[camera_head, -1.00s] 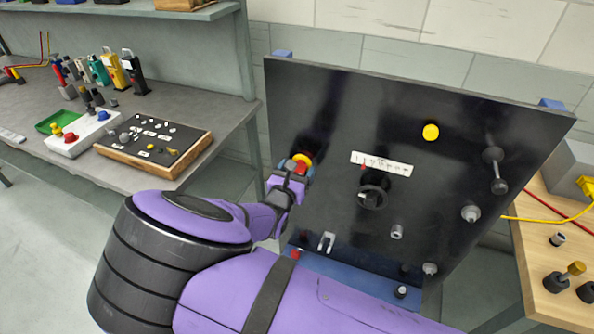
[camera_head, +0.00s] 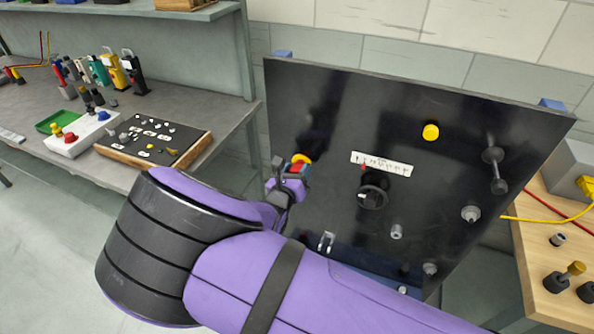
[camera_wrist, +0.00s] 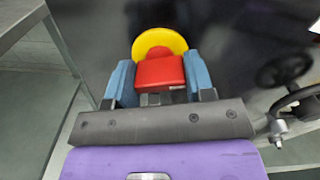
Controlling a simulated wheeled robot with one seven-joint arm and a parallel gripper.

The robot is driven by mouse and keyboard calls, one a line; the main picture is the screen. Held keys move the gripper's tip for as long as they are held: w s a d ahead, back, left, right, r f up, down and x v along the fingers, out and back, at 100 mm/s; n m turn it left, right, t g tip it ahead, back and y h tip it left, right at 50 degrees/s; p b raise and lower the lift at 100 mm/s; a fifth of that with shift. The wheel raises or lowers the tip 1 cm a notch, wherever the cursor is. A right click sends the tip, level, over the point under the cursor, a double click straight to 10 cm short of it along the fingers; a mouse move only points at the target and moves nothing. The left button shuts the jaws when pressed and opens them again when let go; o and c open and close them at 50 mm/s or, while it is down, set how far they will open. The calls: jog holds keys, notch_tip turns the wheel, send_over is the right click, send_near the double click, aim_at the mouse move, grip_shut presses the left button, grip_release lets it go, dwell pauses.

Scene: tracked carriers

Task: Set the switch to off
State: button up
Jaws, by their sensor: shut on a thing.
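The switch (camera_wrist: 161,73) is a red handle on a round yellow base (camera_wrist: 158,42), mounted on the left part of a tilted black panel (camera_head: 330,110). In the wrist view the red handle sits between the blue fingertips of my gripper (camera_wrist: 158,88), which is shut on it. In the head view the yellow base (camera_head: 303,159) shows just above my gripper (camera_head: 291,172), and only a little red is visible. My gripper and wrist hide most of the switch there. I cannot read any off marking near it.
The panel also carries a white scale strip (camera_head: 382,164), a black knob (camera_head: 373,196), a yellow button (camera_head: 430,131) and a lever (camera_head: 495,170). A grey bench (camera_head: 130,100) with small devices stands at left, and a wooden table (camera_head: 550,240) at right.

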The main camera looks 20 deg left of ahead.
jog(key=n, duration=1.4)
jog(key=shift+f, duration=0.1)
jog(key=shift+n, duration=0.3)
jog(key=shift+s, duration=0.1)
jog(key=o, duration=0.9)
jog(key=s, duration=0.7)
jog(key=s+a, duration=0.1)
jog(key=s, duration=0.2)
jog(key=shift+s, duration=0.35)
